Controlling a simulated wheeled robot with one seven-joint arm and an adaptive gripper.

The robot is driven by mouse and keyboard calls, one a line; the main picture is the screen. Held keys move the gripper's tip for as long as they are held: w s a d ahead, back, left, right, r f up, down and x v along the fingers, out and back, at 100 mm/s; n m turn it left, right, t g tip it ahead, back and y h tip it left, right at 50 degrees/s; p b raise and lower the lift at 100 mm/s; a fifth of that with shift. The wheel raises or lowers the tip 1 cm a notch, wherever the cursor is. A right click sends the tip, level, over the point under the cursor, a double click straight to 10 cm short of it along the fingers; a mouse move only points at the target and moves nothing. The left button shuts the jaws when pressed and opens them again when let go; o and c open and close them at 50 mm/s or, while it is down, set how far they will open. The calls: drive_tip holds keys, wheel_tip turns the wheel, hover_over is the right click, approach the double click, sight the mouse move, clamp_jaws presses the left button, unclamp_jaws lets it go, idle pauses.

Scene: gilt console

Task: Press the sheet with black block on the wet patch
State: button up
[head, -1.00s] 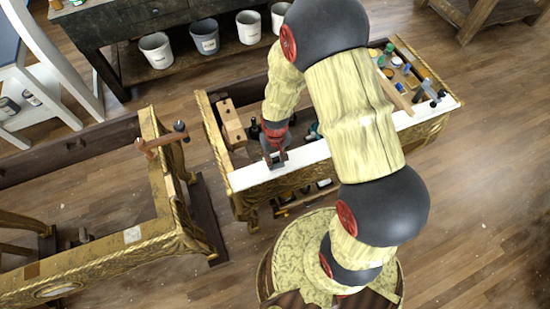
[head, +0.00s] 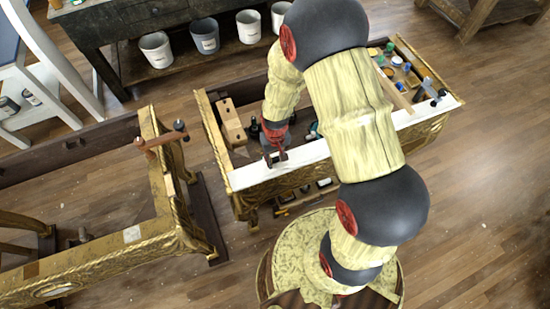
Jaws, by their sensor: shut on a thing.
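My gripper (head: 276,158) points down at the pale front ledge (head: 310,153) of the gilt console (head: 341,162), near its left part. It is shut on a small dark thing, which looks like the black block but is mostly hidden by the fingers. The block is at or just above the ledge; I cannot tell whether it touches. I cannot make out the sheet apart from the pale ledge. I cannot make out the wet patch either.
My arm covers the console's middle. A wooden block (head: 231,124) and dark bottles stand behind the ledge at left; small jars (head: 397,61) and a clamp-like tool (head: 432,91) are at right.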

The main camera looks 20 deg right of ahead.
idle(0.5)
drive_tip(key=shift+r+p, duration=2.55)
drive_tip(key=shift+r, duration=0.95)
drive_tip(key=shift+f, duration=0.1)
